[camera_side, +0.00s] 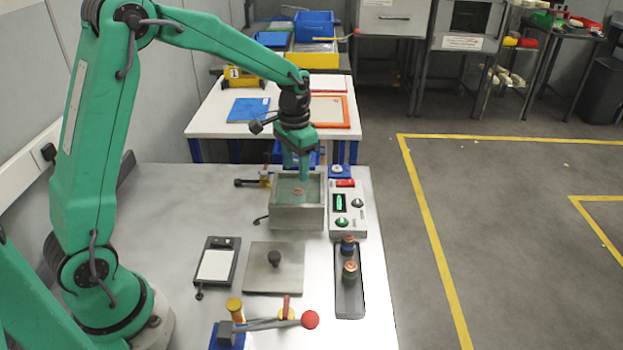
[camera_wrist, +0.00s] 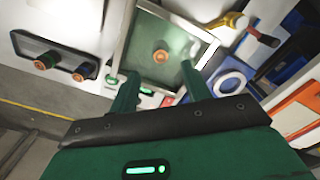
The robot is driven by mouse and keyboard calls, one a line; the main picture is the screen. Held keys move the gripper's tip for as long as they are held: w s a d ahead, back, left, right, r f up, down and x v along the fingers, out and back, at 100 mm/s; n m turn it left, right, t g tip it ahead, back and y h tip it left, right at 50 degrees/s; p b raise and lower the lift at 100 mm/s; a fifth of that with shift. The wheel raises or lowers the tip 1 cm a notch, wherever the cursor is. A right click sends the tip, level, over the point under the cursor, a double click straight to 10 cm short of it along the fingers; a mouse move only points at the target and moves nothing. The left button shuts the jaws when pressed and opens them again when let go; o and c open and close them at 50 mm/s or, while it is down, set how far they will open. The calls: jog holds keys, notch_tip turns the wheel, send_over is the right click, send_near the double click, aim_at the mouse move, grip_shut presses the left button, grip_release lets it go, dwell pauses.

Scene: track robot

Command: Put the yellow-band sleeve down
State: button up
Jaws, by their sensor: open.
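My gripper (camera_side: 302,174) is open, pointing down over the open metal bath (camera_side: 297,217). In the wrist view, my gripper (camera_wrist: 159,75) shows two parted fingers with nothing between them. A copper-coloured sleeve top (camera_side: 298,191) shows inside the bath, in greenish liquid; it also shows in the wrist view (camera_wrist: 160,56), just beyond the fingertips. Its band colour cannot be made out, so I cannot tell whether it is the yellow-band sleeve. Two other sleeves stand in a dark tray (camera_side: 349,302): one with a blue band (camera_side: 347,246) and one greenish (camera_side: 350,272).
A control box (camera_side: 347,222) with a lit display stands right of the bath. A flat metal lid (camera_side: 290,276) with a black knob lies in front. A scale (camera_side: 215,266) and a lever press with a red ball (camera_side: 310,320) are nearby. A valve stands left of the bath.

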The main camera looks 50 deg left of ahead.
jog(key=shift+r, duration=2.2)
jog(key=shift+r, duration=0.1)
jog(key=s+d+r+t, duration=0.2)
jog(key=s+r+t, duration=0.1)
jog(key=s+r, duration=0.6)
jog(key=s+d+n+t, duration=0.1)
jog(key=s+t, duration=0.1)
jog(key=s, duration=1.2)
jog(key=shift+d+f+n+t, duration=0.25)
jog(key=shift+d+n+t, duration=0.05)
